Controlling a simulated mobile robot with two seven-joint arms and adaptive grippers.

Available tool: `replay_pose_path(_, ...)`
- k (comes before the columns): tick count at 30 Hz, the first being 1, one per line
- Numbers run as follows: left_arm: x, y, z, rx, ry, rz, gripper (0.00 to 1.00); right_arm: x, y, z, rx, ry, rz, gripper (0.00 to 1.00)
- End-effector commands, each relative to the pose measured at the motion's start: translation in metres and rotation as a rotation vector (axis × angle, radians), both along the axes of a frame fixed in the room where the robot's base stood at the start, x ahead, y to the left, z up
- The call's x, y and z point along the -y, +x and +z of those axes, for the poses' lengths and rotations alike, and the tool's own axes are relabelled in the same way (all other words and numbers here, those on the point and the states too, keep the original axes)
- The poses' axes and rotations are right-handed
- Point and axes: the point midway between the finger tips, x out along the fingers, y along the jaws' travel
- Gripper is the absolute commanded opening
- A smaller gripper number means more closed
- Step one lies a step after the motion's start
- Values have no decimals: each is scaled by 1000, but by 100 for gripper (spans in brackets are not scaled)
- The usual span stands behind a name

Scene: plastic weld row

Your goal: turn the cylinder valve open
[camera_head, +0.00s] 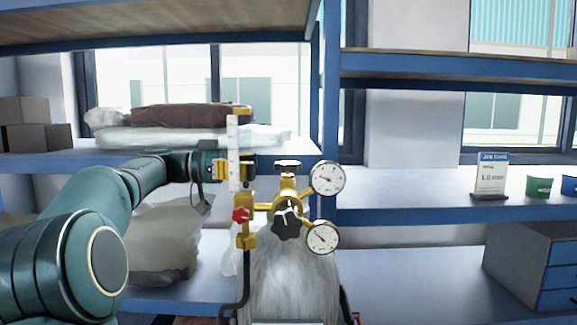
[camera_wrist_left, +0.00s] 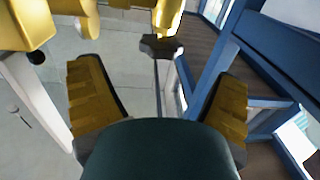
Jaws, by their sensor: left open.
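The grey cylinder (camera_head: 287,285) stands upright with a brass valve and regulator (camera_head: 287,200) on top. The dark cylinder valve handwheel (camera_head: 288,166) sits at the top of the brass stem. In the left wrist view the dark handwheel (camera_wrist_left: 162,46) shows beyond and between the fingers, against brass. My left gripper (camera_head: 243,167) is just left of the handwheel, at about its height, partly behind the white flow tube (camera_head: 233,150). In the wrist view my left gripper (camera_wrist_left: 158,100) is open, with nothing between its pads. My right gripper is not in view.
Two round gauges (camera_head: 327,178) stick out right of the regulator. A black knob (camera_head: 287,221) faces front, and a red knob (camera_head: 241,215) sits below the flow tube. Blue shelves (camera_head: 420,185) with bags (camera_head: 160,250) and a sign (camera_head: 491,175) stand behind.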

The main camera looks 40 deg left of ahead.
Motion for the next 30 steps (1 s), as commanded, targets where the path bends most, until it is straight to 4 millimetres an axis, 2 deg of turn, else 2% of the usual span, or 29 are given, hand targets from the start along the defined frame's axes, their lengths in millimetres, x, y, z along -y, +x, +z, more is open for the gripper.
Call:
replay_pose_path(6,30,28,1,1,0,-2,91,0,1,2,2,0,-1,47)
replay_pose_path(12,46,45,1,1,0,-1,91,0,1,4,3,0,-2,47)
replay_pose_path(25,52,50,0,0,0,1,89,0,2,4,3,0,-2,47)
replay_pose_path(29,52,50,0,0,0,1,43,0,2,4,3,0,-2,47)
replay_pose_path(30,52,50,0,0,0,1,29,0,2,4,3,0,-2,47)
